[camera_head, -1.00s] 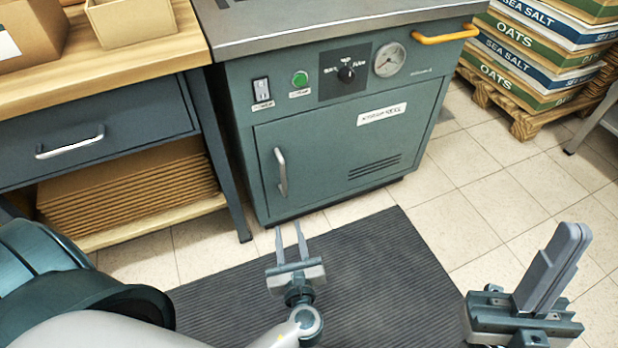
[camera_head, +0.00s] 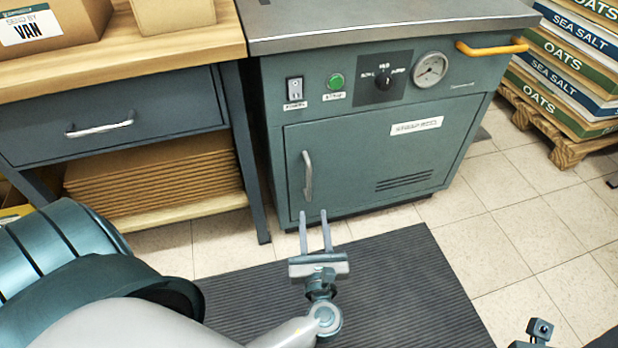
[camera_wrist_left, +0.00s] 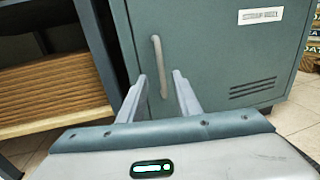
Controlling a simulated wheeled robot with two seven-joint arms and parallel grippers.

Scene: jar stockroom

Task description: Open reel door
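The reel door (camera_head: 370,165) is the closed grey-green front panel of the machine, with a white label (camera_head: 416,126) and vent slots. Its vertical silver handle (camera_head: 307,176) is on the door's left side. My left gripper (camera_head: 315,218) is open and empty, just below and in front of the handle. In the left wrist view the handle (camera_wrist_left: 160,65) stands beyond and between the two open fingers (camera_wrist_left: 162,85), apart from them. My right gripper (camera_head: 540,330) shows only in part at the bottom right edge; its fingers are cut off.
A wooden workbench (camera_head: 120,50) with a drawer (camera_head: 110,115) and a shelf of flat cardboard (camera_head: 160,175) stands left of the machine. An orange bar (camera_head: 490,48) sticks out at the machine's top right. A dark mat (camera_head: 400,280) covers the floor in front.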

